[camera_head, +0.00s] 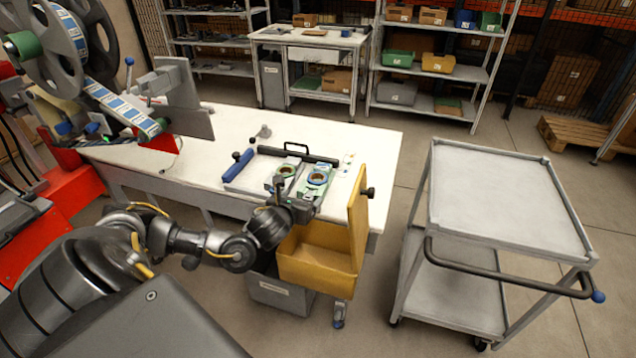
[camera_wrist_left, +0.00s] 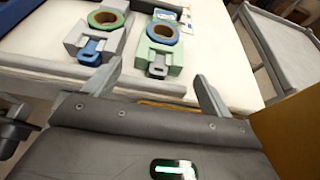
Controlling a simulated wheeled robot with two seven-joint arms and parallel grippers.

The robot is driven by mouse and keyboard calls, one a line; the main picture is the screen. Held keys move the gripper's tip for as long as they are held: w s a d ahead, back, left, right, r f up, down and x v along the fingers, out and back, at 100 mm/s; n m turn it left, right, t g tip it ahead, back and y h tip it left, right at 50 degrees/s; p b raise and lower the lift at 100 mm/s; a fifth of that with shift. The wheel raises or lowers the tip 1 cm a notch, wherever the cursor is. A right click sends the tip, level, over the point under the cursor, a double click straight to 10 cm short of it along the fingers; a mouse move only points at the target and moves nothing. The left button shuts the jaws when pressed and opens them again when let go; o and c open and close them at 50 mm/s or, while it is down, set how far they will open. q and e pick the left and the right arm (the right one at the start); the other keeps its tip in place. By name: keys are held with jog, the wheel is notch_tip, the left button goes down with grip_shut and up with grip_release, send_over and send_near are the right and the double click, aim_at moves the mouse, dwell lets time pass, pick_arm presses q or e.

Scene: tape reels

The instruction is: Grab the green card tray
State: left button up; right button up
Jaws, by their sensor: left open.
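A light green tray (camera_head: 313,190) holds a tape reel with a blue rim (camera_head: 318,177) on the white table. In the left wrist view the green tray (camera_wrist_left: 175,58) has a grey tab (camera_wrist_left: 157,66) at its near edge. A pale grey tray (camera_wrist_left: 83,36) with a green-rimmed reel (camera_wrist_left: 105,20) and a blue tab (camera_wrist_left: 90,50) lies to its left. My left gripper (camera_head: 289,190) is open and empty at the table's near edge. In the wrist view its fingers (camera_wrist_left: 156,80) stand apart on either side of the grey tab, short of it. My right gripper is out of view.
A yellow bin (camera_head: 318,262) with a raised yellow panel (camera_head: 358,215) stands just right of and below my left gripper. A blue roller (camera_head: 238,165) and a black handle bar (camera_head: 298,148) are by the trays. A grey cart (camera_head: 505,195) stands right.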

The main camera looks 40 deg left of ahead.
aim_at(311, 190)
pick_arm(q)
jog(key=x, duration=0.2)
jog(key=shift+w+a, duration=0.1)
jog(key=shift+w, duration=0.2)
jog(key=shift+w+f, duration=0.2)
jog(key=shift+p, duration=0.3)
jog(key=shift+w+a+f, duration=0.1)
jog(key=shift+w+a, duration=0.05)
jog(key=shift+w, duration=0.2)
jog(key=p+x, duration=0.1)
jog(key=x, duration=0.2)
jog(key=shift+w+f, duration=0.15)
jog(key=shift+f, duration=0.15)
jog(key=shift+w+a+f, duration=0.2)
jog(key=shift+w+f, duration=0.05)
jog(key=shift+w, duration=0.15)
jog(key=c, duration=0.8)
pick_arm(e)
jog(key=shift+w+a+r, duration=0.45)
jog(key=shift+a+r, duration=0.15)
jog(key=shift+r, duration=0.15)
